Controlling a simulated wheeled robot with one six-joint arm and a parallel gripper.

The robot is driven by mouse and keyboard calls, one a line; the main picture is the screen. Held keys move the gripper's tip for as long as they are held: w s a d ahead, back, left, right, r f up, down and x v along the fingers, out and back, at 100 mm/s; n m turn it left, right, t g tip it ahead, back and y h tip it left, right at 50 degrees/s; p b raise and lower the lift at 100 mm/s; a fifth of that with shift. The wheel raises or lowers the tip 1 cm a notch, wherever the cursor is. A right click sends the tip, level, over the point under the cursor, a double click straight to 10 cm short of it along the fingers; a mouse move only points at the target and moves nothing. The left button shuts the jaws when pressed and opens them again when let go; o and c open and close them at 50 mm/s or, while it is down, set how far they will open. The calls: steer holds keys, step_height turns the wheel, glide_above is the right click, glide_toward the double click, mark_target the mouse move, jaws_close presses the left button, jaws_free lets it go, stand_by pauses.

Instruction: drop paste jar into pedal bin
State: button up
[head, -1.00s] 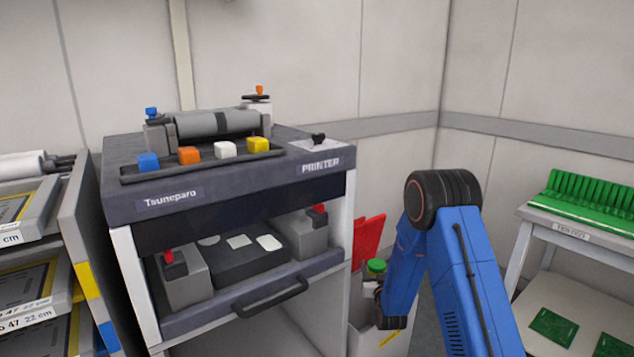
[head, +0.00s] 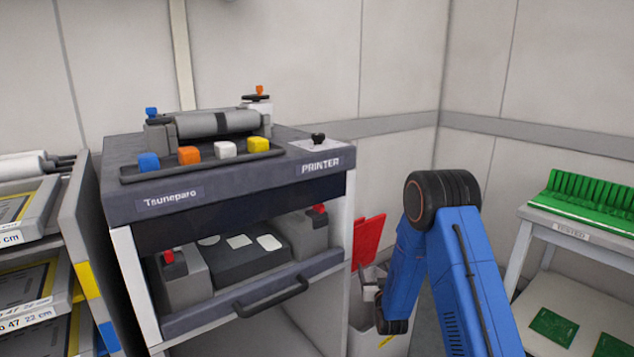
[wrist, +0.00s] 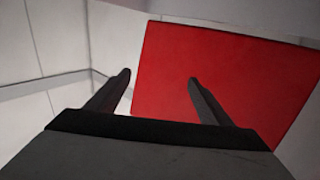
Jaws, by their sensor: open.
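The pedal bin (head: 360,342) is a pale box beside the printer cart, with its red lid (head: 368,240) standing up. The red lid also fills much of the wrist view (wrist: 225,80). My gripper (wrist: 158,77) is open, its two dark fingers apart with nothing between them. In the head view my gripper (head: 371,282) is a small grey shape over the bin's opening, partly hidden by my blue arm. The paste jar is not visible in either current view. The inside of the bin is hidden.
The printer cart (head: 230,190) stands left of the bin. A bench with a green rack (head: 600,212) is at the right, with green boards on its lower shelf. A rack of trays (head: 30,290) is at the far left. Walls close in behind.

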steer(key=s, duration=1.6)
steer(key=shift+d, duration=0.3)
steer(key=shift+r, duration=0.15)
steer(key=s+d+r+g, duration=0.25)
steer(key=s+r, duration=0.25)
steer(key=r, duration=0.3)
steer(key=s+d+r+g, duration=0.1)
steer(key=s+r+g, duration=0.35)
steer(key=r, duration=0.35)
steer(key=s+d+r+g, duration=0.1)
steer(key=s+r+g, duration=0.2)
steer(key=s, duration=1.4)
steer(key=s+d+r+g, duration=0.2)
steer(key=s+r, duration=0.3)
steer(key=s, duration=1.1)
steer(key=shift+s+g+h, duration=0.3)
steer(key=shift+s+g, duration=0.1)
steer(key=shift+g, duration=0.2)
